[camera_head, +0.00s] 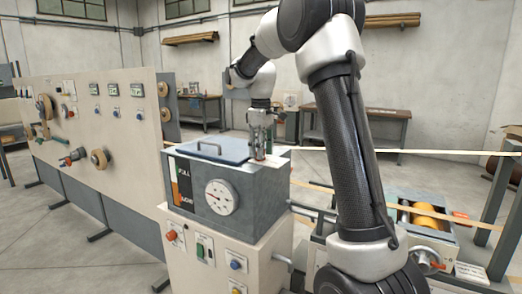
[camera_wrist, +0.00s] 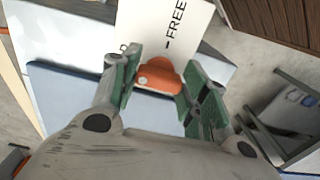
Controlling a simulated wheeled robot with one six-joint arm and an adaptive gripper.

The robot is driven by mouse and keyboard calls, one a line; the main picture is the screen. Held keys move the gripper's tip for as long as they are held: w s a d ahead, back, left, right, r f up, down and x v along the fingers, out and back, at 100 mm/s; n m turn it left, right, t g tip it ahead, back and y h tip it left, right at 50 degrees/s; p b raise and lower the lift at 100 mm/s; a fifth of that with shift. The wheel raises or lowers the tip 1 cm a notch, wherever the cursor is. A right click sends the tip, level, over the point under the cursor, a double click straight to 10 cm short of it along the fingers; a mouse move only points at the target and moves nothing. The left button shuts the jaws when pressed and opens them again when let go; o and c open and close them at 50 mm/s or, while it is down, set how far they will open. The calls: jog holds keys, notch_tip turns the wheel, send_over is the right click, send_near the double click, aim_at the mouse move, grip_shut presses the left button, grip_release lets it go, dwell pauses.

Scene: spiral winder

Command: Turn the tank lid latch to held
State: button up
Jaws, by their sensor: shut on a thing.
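The tank (camera_head: 236,194) is a grey box with a round dial on its front, standing on a cream cabinet. The orange latch knob (camera_wrist: 158,75) sits between my fingers beside a white label reading "FREE"; the rest of the label is partly hidden. My gripper (camera_wrist: 157,88) is shut on the latch, green pads at its two sides. In the head view my gripper (camera_head: 259,157) points down at the tank's right top edge.
A cream panel (camera_head: 95,120) with spools, knobs and small displays stands at the left. A pale strip (camera_head: 400,151) runs to the right behind my arm. A yellow roller unit (camera_head: 424,216) stands at the right. Buttons (camera_head: 201,249) are on the cabinet front below the tank.

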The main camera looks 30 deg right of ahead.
jog(key=o, duration=1)
jog(key=shift+r, duration=0.1)
notch_tip(320, 180, up, 12)
dwell(0.4)
